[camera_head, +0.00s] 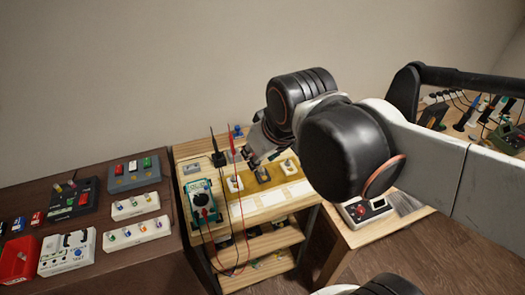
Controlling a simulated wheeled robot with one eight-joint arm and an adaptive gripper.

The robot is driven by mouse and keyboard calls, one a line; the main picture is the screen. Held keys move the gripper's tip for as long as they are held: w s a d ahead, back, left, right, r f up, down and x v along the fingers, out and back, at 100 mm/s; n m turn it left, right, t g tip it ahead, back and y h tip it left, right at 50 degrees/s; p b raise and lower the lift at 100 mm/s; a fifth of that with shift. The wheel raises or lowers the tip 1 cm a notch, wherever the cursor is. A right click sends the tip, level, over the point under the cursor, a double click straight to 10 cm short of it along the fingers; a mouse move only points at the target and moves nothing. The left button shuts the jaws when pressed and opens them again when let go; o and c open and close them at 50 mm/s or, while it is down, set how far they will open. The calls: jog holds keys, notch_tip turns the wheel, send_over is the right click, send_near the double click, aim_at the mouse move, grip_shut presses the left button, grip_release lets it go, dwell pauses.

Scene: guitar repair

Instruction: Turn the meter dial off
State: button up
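The meter (193,187) is a teal-edged handheld multimeter lying on a small wooden shelf unit. Its round black dial (201,199) faces up, but the setting it points to is too small to read. Red and black probes stand behind the meter, and their leads hang down past the shelf front. My gripper (258,160) is above the back of the shelf unit, to the right of the meter and apart from it. The gripper is small and partly hidden by my own wrist, so its fingers are not clear. I see nothing held in it.
Several small pedals or switches (235,184) sit right of the meter. A dark table (120,255) at left bears pedals and boxes. A device with a red knob (365,209) stands on a wooden table at right, and tools hang farther right. A wall closes the back.

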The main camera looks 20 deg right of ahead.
jog(key=shift+s+d+f+m+t+b, duration=0.15)
jog(key=shift+s+d+f+m, duration=0.15)
jog(key=shift+s, duration=0.3)
jog(key=shift+s+d+f+m+t+b, duration=0.15)
jog(key=shift+s+d+f+m+t, duration=0.1)
jog(key=shift+s+m, duration=0.3)
jog(key=shift+s+d+f+m+t+b, duration=0.15)
jog(key=shift+s+d+f+m, duration=0.15)
jog(key=shift+s, duration=0.4)
jog(key=shift+r, duration=0.1)
